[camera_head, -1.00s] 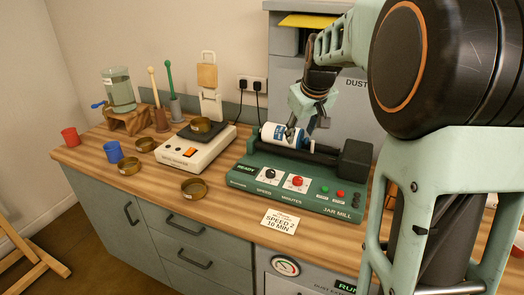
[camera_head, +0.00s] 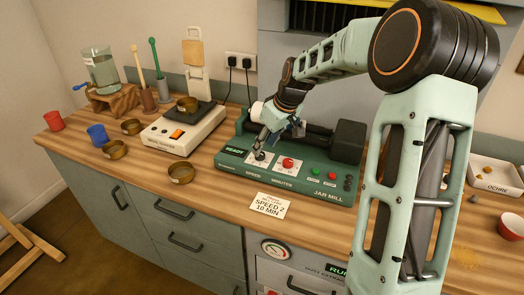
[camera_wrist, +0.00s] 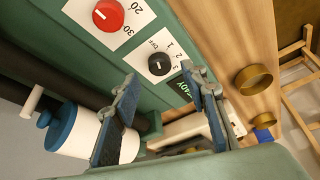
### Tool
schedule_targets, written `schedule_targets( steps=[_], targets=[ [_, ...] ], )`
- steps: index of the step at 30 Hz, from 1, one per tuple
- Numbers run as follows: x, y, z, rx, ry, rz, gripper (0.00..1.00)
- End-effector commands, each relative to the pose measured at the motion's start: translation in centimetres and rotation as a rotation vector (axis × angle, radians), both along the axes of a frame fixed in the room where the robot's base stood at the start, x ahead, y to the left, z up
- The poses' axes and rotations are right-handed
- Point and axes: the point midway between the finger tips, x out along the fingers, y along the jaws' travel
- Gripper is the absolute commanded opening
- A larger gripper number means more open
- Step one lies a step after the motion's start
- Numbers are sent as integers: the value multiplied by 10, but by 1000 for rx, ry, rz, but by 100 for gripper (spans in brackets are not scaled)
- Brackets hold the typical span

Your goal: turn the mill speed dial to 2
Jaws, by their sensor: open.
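The black speed dial (camera_head: 259,155) sits on a white plate at the left of the green jar mill's (camera_head: 228,160) front panel. In the wrist view the dial (camera_wrist: 159,64) has OFF, 1, 2 and 3 printed around it; I cannot tell clearly where its pointer stands. My gripper (camera_head: 263,143) is open, just above the dial in the head view. In the wrist view my gripper (camera_wrist: 160,82) has its two fingers apart with nothing between them, and the dial lies just beyond the gap. The red minutes dial (camera_head: 288,162) is to the right.
A white and blue jar (camera_wrist: 82,135) lies on the mill's rollers, close to a finger in the wrist view. Green and red buttons are at the panel's right. A card (camera_head: 270,204) reading "SPEED 2 10 MIN" lies in front. A balance (camera_head: 182,137) stands left.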

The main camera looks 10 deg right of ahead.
Motion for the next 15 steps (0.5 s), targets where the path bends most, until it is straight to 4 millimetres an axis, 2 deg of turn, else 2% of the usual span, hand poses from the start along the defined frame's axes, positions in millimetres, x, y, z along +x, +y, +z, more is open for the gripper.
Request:
schedule_targets(
  steps=[3,6,15],
  targets=[
    [6,5,-19,2,3,0,40],
    [10,7,-29,0,1,0,40],
    [13,8,-37,0,0,-2,40]
  ],
)
